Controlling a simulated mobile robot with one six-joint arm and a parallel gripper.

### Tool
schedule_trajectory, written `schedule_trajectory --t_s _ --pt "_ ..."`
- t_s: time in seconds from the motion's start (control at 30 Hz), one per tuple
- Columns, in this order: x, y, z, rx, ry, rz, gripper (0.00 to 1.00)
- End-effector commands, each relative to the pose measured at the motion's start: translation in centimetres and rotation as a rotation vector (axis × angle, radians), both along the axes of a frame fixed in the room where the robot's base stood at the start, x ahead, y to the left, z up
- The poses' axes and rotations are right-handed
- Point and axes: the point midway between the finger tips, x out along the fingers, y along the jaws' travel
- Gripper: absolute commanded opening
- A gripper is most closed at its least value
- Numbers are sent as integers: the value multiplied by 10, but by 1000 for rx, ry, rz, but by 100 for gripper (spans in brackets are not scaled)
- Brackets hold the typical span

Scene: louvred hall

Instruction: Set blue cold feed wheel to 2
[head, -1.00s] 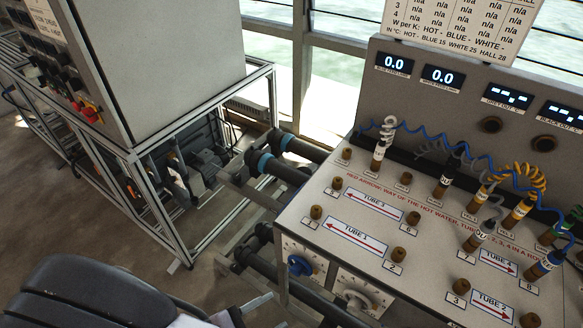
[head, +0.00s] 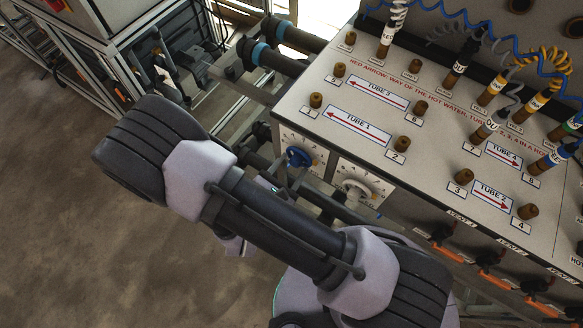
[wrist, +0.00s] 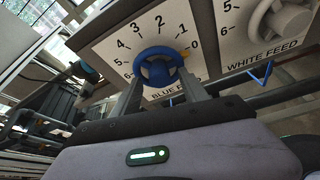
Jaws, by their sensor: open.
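The blue feed wheel (head: 299,157) is on the front face of the bench, at its left end. In the wrist view the wheel (wrist: 158,66) is in front of a white dial plate (wrist: 108,47) marked 0 to 6. A small yellow mark at the wheel's right edge is near the 0. My gripper (wrist: 160,78) is open, with one finger on each side of the wheel's lower part. I cannot tell whether the fingers touch it. In the head view my arm hides most of the gripper.
The white feed wheel (head: 356,190) is close on the right and also shows in the wrist view (wrist: 291,18). Dark pipes (head: 285,62) run out left of the bench. Orange-handled valves (head: 490,280) line the front further right. Open floor (head: 70,220) lies left.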

Motion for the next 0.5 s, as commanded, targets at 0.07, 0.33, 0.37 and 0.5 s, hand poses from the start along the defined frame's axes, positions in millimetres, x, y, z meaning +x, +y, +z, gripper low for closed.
schedule_trajectory --t_s 0.07,0.33,0.37,0.5 --pt "3 -2 -2 0 0 -1 52" --pt "4 -2 -1 0 0 0 52" --pt "4 -2 -1 0 0 0 46" --pt "4 -2 -1 0 0 0 18"
